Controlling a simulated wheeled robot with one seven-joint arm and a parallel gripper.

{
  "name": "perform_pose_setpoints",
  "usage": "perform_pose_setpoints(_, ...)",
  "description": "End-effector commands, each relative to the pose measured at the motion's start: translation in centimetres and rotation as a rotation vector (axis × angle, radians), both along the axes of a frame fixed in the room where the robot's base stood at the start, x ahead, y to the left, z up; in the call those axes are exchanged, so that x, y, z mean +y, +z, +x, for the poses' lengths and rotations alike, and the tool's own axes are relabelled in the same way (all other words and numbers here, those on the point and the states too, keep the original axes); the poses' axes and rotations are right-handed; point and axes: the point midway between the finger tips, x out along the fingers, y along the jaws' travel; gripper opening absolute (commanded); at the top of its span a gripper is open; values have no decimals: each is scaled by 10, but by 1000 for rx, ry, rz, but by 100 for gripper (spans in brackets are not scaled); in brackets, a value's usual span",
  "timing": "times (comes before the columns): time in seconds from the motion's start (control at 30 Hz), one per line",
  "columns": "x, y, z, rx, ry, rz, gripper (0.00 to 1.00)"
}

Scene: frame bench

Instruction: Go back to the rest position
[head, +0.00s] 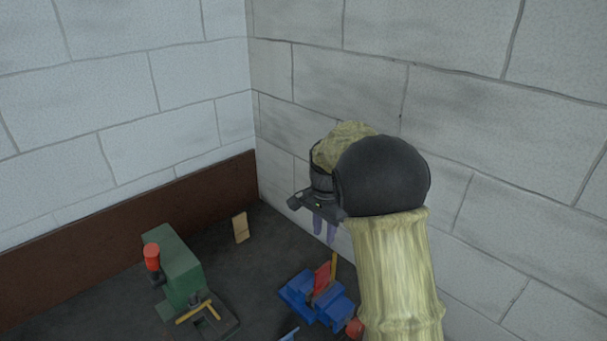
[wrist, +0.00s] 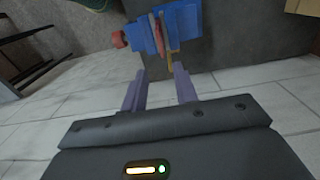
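My gripper (head: 325,236) is raised above the dark bench top, with its two purple fingers pointing down. In the wrist view its fingers (wrist: 159,75) stand apart with nothing between them, so it is open and empty. A blue vise-like fixture (head: 297,292) sits on the bench below my gripper, with a red piece (head: 321,278) and a thin yellow strip (head: 333,266) upright in it. The blue fixture (wrist: 184,22) also shows beyond the fingertips in the wrist view, apart from them. My arm hides part of the bench at right.
A green machine (head: 178,262) with a red knob (head: 152,256) stands on the bench at left. A small wooden block (head: 240,228) stands near the back corner. Block walls (head: 480,120) close off the back and right. The bench between machine and fixture is clear.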

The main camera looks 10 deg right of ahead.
Motion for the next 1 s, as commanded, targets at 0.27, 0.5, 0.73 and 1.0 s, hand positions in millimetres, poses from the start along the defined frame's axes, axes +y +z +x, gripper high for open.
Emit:
perform_pose_setpoints(0.27, -13, -11, -34, -38, 138, 6, 29)
perform_pose_setpoints(0.5, -28, -33, -100, -112, 416, -10, 29)
perform_pose_setpoints(0.73, -36, -58, -172, -179, 697, -57, 29)
perform_pose_setpoints(1.0, -39, -74, -222, -218, 894, -103, 29)
